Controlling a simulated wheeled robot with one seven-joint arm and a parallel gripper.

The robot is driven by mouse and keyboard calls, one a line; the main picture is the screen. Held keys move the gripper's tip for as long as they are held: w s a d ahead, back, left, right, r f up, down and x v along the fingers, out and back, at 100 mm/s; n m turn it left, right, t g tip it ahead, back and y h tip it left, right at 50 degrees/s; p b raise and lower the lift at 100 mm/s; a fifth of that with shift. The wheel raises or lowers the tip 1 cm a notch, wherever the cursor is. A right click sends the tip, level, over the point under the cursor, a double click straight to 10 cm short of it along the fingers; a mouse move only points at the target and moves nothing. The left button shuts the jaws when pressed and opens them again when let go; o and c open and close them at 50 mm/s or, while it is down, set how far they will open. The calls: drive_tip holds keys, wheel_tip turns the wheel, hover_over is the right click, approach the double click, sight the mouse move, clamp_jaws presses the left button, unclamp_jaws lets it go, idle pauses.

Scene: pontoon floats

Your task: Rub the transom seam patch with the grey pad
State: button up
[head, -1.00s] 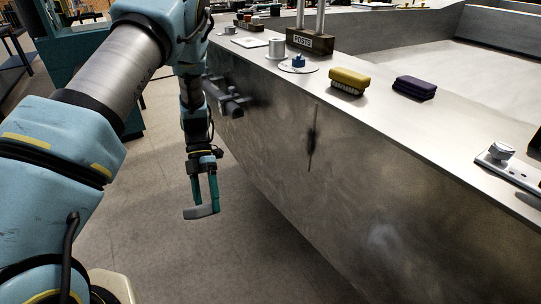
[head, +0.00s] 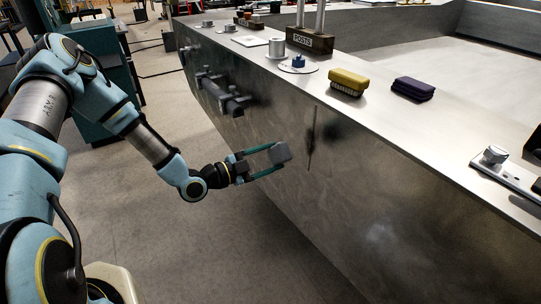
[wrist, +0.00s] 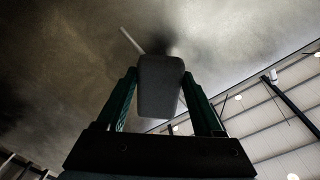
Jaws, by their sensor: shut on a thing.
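My gripper (head: 277,158) is shut on the grey pad (head: 281,152), a small block held between its two green fingers. In the wrist view the pad (wrist: 160,88) stands upright between the fingers. The transom seam patch (head: 312,138) is a dark smudge around a thin upright seam on the metal wall. The pad is just left of it in the head view, and I cannot tell whether it touches the wall. In the wrist view the dark smudge (wrist: 162,44) and the pale seam strip (wrist: 131,40) show beyond the pad, which partly hides them.
On the ledge above sit a yellow brush (head: 348,82), a dark purple pad stack (head: 413,89), a blue knob on a white disc (head: 298,62) and a posts block (head: 309,42). A dark bracket (head: 228,99) juts from the wall at left. The floor below is clear.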

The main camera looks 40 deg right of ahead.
sight(304, 144)
drive_tip(key=shift+w+d+t, duration=0.1)
drive_tip(key=shift+d+t, duration=0.2)
drive_tip(key=shift+d, duration=0.2)
drive_tip(key=shift+d+b, duration=1)
drive_tip(key=shift+d, duration=1.7)
drive_tip(key=shift+s+d, duration=0.2)
drive_tip(key=shift+d, duration=0.9)
drive_tip(key=shift+s, duration=0.1)
